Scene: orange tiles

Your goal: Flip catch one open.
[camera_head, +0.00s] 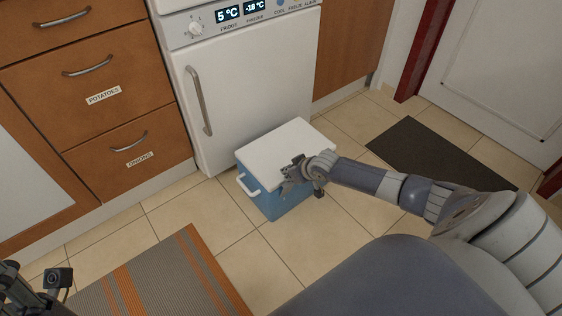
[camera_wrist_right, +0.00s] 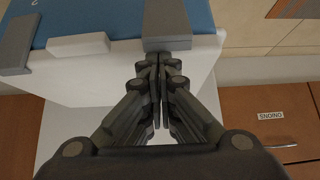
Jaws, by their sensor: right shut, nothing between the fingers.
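A cool box with a blue body (camera_head: 262,200) and a white lid (camera_head: 285,143) stands on the floor in front of the fridge. The lid lies flat on the body. My left gripper (camera_head: 32,290) is partly visible at lower left.
The white fridge (camera_head: 240,95) stands behind the box, with wooden drawers (camera_head: 100,95) to its left. A striped rug (camera_head: 165,280) lies in front and a dark mat (camera_head: 435,152) to the right. Tiled floor around the box is otherwise clear.

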